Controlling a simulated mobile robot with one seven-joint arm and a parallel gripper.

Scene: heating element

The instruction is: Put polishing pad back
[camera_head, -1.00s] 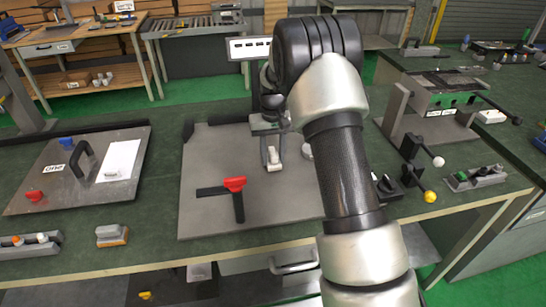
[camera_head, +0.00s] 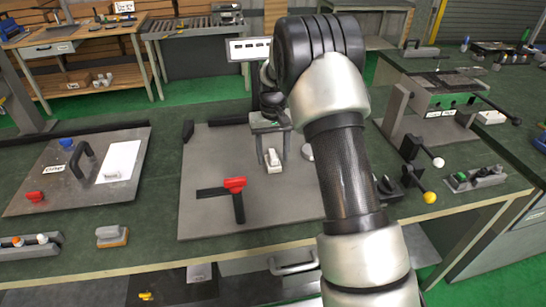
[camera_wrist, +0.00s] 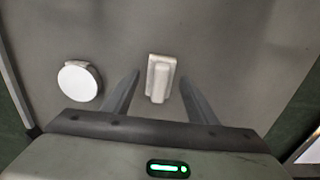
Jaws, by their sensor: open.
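A small whitish block with a raised grip, which looks like the polishing pad (camera_wrist: 158,72), lies on the grey plate. It also shows in the head view (camera_head: 273,162). My gripper (camera_wrist: 159,80) is open above the plate, with the block between its two fingers in the wrist view. A gap shows on each side, so the fingers are not closed on it. In the head view my gripper (camera_head: 273,157) points down over the block. Its height above the plate is hard to tell.
A round white disc (camera_wrist: 79,82) sits left of the block in the wrist view. A red-knobbed black L-shaped bracket (camera_head: 235,186) lies on the grey plate (camera_head: 280,212). A grey block with an orange base (camera_head: 112,237) lies at the front left. A lever fixture (camera_head: 440,105) stands right.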

